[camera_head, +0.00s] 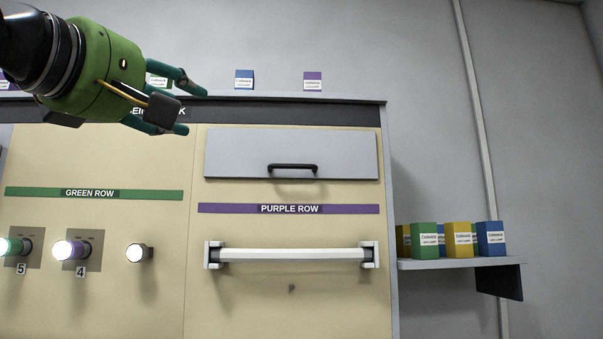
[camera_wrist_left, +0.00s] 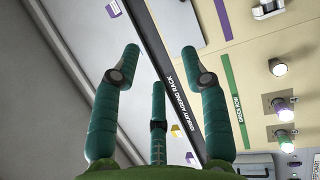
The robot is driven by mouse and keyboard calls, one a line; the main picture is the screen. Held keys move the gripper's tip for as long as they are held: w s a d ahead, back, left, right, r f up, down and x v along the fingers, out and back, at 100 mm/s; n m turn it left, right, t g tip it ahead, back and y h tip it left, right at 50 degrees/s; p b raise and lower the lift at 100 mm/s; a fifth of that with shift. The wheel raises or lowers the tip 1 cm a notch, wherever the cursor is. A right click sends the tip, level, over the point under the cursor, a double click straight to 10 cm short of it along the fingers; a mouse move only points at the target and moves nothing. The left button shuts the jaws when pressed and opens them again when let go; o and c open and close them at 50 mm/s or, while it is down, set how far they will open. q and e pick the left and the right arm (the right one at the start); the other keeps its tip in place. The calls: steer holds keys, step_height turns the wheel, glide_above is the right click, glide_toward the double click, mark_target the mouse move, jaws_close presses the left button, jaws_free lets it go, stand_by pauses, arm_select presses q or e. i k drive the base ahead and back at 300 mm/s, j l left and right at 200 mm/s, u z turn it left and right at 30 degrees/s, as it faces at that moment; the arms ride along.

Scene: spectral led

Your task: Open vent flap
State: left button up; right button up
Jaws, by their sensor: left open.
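The vent flap (camera_head: 235,153) is a grey panel high on the cream rack face, above the purple row label. It has a black bar handle (camera_head: 292,167) near its lower edge and looks closed, flat on the face. In the left wrist view part of the flap (camera_wrist_left: 176,22) shows at the top. My left gripper (camera_head: 183,108) is at the upper left in the head view, with green fingers pointing right. It is spread open and empty, left of the flap and clear of the handle. The wrist view shows its three fingers (camera_wrist_left: 160,62) apart. My right gripper is not visible.
A white horizontal bar (camera_head: 290,254) is mounted below the purple row label (camera_head: 289,208). Lit lamps (camera_head: 70,250) sit in sockets at lower left. Small boxes (camera_head: 244,79) stand on the rack top. A side shelf (camera_head: 450,263) at right holds several boxes. Space before the flap is clear.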

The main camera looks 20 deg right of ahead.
mark_target(231, 153)
steer(key=i+l, duration=0.9)
